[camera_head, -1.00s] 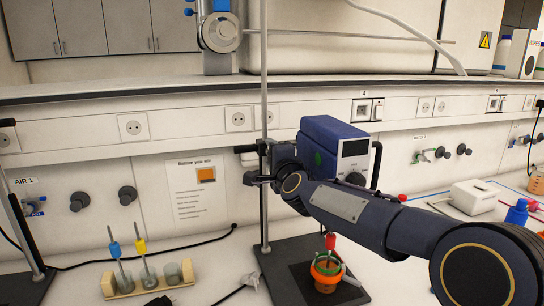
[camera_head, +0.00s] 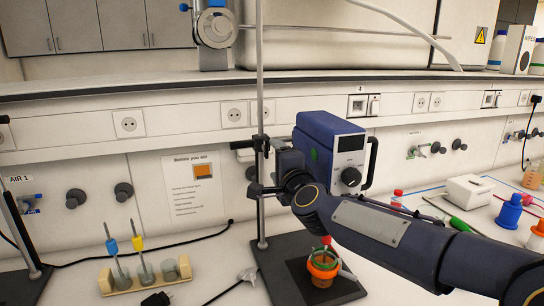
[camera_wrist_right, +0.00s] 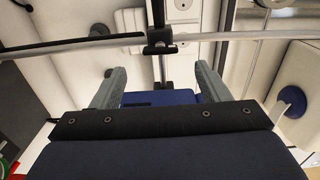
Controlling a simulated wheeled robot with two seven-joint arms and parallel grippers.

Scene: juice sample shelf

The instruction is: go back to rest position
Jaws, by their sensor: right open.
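My right arm comes in from the right in the head view, passing in front of the lab stand. My right gripper (camera_wrist_right: 158,70) is open in the wrist view, its two grey fingers wide apart with nothing held between them. Beyond the fingers are part of a blue housing and the stand's rod with a dark clamp (camera_wrist_right: 158,42). In the head view the fingers are hard to make out among the dark parts near the rod. My left gripper is not in view.
A blue stirrer unit (camera_head: 330,150) on the stand rod (camera_head: 261,100) is close to my right wrist. An orange cup (camera_head: 323,268) sits on the dark stand base (camera_head: 285,280). A wooden rack (camera_head: 145,280) with vials is at left.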

